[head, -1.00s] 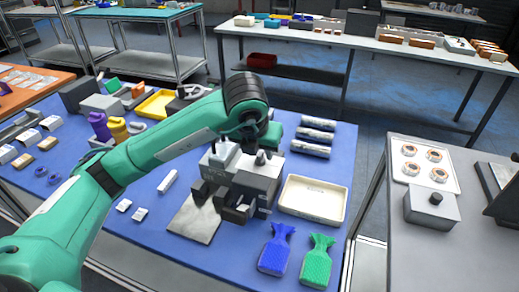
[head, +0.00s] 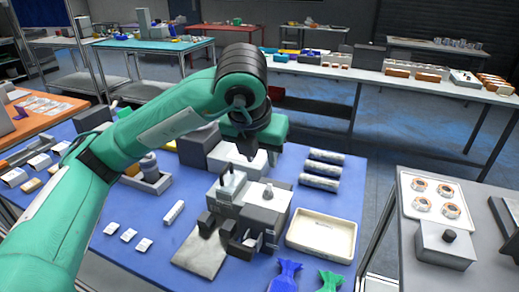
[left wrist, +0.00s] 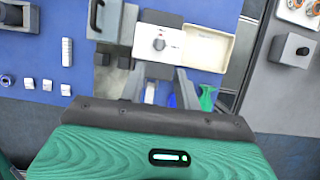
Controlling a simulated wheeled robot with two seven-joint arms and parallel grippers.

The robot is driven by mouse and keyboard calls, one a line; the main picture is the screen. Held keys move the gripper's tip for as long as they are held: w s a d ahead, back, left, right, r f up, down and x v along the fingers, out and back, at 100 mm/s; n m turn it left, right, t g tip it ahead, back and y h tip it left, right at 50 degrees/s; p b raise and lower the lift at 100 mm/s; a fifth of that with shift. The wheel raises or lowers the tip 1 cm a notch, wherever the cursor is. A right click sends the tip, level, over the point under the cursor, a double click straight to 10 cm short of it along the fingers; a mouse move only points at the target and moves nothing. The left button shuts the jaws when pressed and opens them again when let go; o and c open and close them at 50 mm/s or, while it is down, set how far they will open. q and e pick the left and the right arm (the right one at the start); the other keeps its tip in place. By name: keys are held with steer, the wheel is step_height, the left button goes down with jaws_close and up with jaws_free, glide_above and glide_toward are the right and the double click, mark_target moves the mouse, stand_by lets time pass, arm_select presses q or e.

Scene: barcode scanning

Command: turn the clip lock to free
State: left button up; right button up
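A grey fixture box (head: 262,215) stands on the blue table, with a small knob (head: 268,191) on its pale top; I take this knob to be the clip lock. In the left wrist view the knob (left wrist: 158,44) shows from above, with a dark mark on it. The markings beside it are too small to read. My left gripper (head: 246,153) hangs above and behind the fixture, apart from the knob. In the left wrist view its grey fingers (left wrist: 162,85) stand apart with nothing seen held between them. My right gripper is not in view.
A cream tray (head: 322,236) lies right of the fixture, with grey rolls (head: 322,169) behind it. A flat grey plate (head: 200,258) is at front left. A side table (head: 400,255) stands at right.

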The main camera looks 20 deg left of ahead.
arm_select(q)
steer(key=shift+s+r, duration=0.3)
steer(key=shift+r, duration=0.35)
